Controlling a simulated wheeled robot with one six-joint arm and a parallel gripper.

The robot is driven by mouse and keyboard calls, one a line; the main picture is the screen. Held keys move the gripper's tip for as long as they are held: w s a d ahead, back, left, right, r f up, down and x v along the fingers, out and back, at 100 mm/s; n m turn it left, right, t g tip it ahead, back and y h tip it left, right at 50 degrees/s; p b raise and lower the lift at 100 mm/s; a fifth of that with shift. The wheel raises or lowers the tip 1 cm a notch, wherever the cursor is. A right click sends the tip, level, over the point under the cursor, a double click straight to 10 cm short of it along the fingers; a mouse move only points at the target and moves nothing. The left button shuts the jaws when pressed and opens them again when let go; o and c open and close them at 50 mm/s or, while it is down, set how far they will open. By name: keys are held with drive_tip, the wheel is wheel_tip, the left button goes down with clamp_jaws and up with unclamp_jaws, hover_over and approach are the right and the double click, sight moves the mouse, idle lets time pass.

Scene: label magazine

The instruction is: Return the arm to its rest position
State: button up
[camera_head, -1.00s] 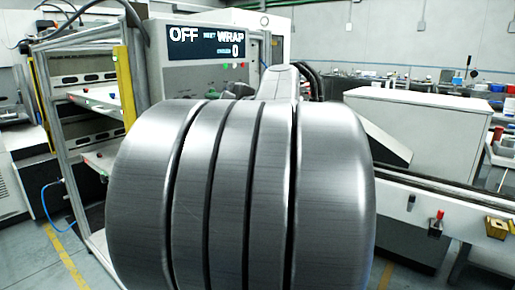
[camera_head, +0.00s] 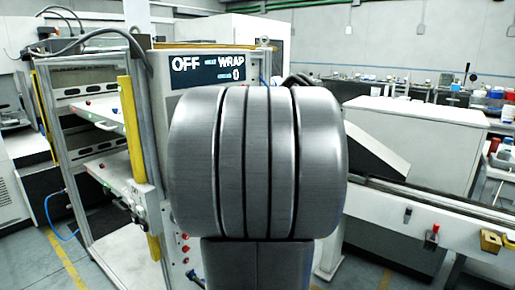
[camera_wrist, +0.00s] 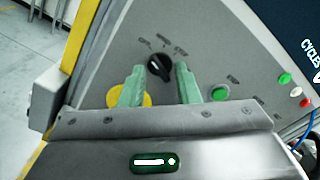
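In the wrist view my gripper (camera_wrist: 160,68) shows two green fingers standing apart, with nothing held between them. Beyond them is a grey control panel (camera_wrist: 215,62) with a black rotary knob (camera_wrist: 159,66) seen between the fingertips. I cannot tell how far the fingers are from the knob. A yellow disc behind the left finger is partly hidden. In the head view my own rounded arm links fill the middle and hide the gripper and most of the panel. The display (camera_head: 208,71) above reads OFF, WRAP and 0.
A green button (camera_wrist: 219,93) sits right of the fingers. In the head view a metal-framed rack with a yellow post (camera_head: 137,130) stands left. A white cabinet (camera_head: 415,140) and a conveyor rail (camera_head: 400,200) stand right. Floor shows at lower left.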

drive_tip(key=m+p, duration=0.1)
drive_tip(key=p, duration=0.1)
drive_tip(key=m+p, duration=0.2)
drive_tip(key=shift+r+m, duration=0.25)
drive_tip(key=shift+m, duration=0.05)
drive_tip(key=v, duration=0.2)
drive_tip(key=b+v, duration=0.1)
drive_tip(key=v, duration=0.2)
drive_tip(key=shift+s+d+f, duration=0.25)
drive_tip(key=shift+d, duration=0.05)
drive_tip(key=shift+f, duration=0.1)
